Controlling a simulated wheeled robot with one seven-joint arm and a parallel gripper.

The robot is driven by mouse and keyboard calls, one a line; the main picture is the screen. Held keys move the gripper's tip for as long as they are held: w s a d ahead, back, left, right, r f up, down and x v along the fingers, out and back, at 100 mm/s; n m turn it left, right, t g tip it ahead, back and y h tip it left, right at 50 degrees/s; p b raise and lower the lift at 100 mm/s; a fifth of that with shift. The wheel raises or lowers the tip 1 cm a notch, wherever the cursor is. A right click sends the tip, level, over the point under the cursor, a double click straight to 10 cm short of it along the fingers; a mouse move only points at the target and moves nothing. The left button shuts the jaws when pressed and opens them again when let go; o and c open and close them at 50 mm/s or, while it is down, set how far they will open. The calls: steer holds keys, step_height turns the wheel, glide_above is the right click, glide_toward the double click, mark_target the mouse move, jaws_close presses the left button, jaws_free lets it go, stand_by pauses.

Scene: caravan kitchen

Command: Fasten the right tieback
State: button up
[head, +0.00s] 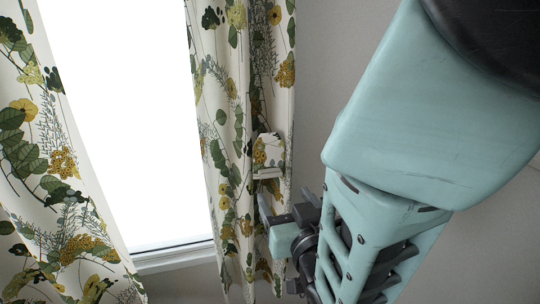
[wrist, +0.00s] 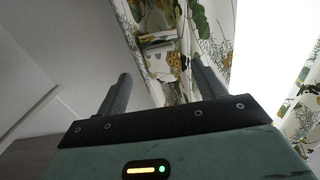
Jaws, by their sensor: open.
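The right curtain (head: 228,120), cream with green and yellow leaves, hangs at the right of the bright window. What looks like the right tieback (head: 267,152), a short band in the same print with a pale lower edge, sits at the curtain's right side near the wall. The wrist view shows this band (wrist: 158,40) above and beyond my fingertips. My gripper (head: 272,208) is just below the band in the head view, close to the curtain's edge. In the wrist view my gripper (wrist: 160,78) has its fingers spread with nothing between them. Whether the band's end is attached is unclear.
The left curtain (head: 50,150) hangs on the window's other side. The window sill (head: 175,258) runs below the glass. A plain grey wall (head: 318,60) lies right of the right curtain, partly hidden by my arm.

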mark_target(272, 175)
steer(key=p+x, duration=0.1)
steer(key=x, duration=0.9)
steer(key=shift+w+p, duration=0.15)
steer(key=shift+p, duration=0.25)
steer(key=c, duration=1.3)
